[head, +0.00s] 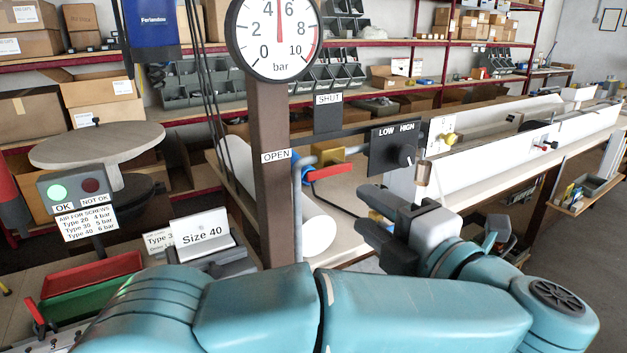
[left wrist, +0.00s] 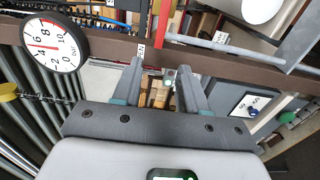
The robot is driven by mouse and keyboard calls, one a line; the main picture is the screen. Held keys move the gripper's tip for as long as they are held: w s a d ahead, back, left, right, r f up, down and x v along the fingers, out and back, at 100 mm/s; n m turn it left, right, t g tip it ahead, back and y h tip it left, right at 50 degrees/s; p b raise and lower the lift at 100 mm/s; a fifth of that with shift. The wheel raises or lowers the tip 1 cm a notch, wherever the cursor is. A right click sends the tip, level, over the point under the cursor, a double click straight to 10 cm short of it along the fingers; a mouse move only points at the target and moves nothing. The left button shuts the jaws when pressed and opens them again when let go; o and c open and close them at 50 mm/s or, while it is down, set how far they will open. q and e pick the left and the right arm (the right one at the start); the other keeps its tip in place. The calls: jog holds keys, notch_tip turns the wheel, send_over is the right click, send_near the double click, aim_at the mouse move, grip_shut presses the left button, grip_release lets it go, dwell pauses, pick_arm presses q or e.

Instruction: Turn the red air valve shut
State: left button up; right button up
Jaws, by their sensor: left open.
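The red valve handle (head: 328,172) lies nearly level in the head view, its right end slightly raised, beside a brass-coloured valve body (head: 332,154). It also shows in the left wrist view (left wrist: 165,18), beyond the fingers. An OPEN label (head: 276,156) is on the brown post left of the handle; a SHUT sign (head: 328,99) is above it. My left gripper (head: 362,212) is open and empty, right of and below the handle, apart from it. Its fingers also show in the left wrist view (left wrist: 160,72). The pressure gauge (head: 275,38) needle points near 5 bar. My right gripper is out of view.
The brown post (head: 273,215) stands left of the handle, with a blue-grey pipe (head: 297,205) beside it. A dark LOW/HIGH switch box (head: 395,148) is close on the right. A white roll (head: 318,232) lies below. A lamp box (head: 73,188) shows green at OK.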

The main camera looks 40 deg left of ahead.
aim_at(319, 175)
pick_arm(q)
jog(key=p+x, duration=0.2)
jog(key=x, duration=1.3)
jog(key=shift+r, duration=0.1)
jog(key=shift+w+a, duration=0.2)
jog(key=shift+a, duration=0.1)
grip_shut()
